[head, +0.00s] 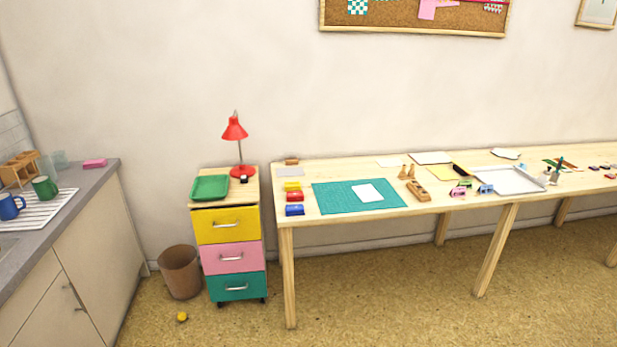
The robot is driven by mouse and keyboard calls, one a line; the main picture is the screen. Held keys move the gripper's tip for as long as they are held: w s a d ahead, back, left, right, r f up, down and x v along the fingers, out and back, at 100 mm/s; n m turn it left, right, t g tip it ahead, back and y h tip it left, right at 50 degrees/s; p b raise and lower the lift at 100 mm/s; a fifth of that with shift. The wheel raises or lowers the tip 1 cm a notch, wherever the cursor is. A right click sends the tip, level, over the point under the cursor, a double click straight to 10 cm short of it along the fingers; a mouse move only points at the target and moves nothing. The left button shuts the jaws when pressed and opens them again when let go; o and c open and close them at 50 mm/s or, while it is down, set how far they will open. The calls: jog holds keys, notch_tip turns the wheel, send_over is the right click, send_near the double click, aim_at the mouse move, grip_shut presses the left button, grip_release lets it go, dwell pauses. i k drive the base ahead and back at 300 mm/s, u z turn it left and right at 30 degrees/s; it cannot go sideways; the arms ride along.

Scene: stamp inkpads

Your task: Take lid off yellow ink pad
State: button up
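The yellow ink pad (292,186) is a small flat yellow block near the left end of the long wooden table. It is the farthest back in a short column of pads, behind a red one (294,196) and a blue one (294,210). It is too small here to make out the seam between its lid and base. My gripper is not in view.
A teal cutting mat (330,203) with a white card (367,193) lies right of the pads. A drawer unit (228,232) with a green tray (210,194) and red lamp (235,130) stands left of the table (420,211). A bin (180,272) and yellow ball (182,316) are on the floor.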

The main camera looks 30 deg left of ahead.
aim_at(291, 184)
jog(key=u, duration=0.2)
jog(key=i, duration=1.95)
jog(key=u, duration=1.35)
jog(key=i, duration=1.05)
jog(key=u, duration=1.4)
jog(key=i, duration=0.25)
jog(key=u, duration=0.05)
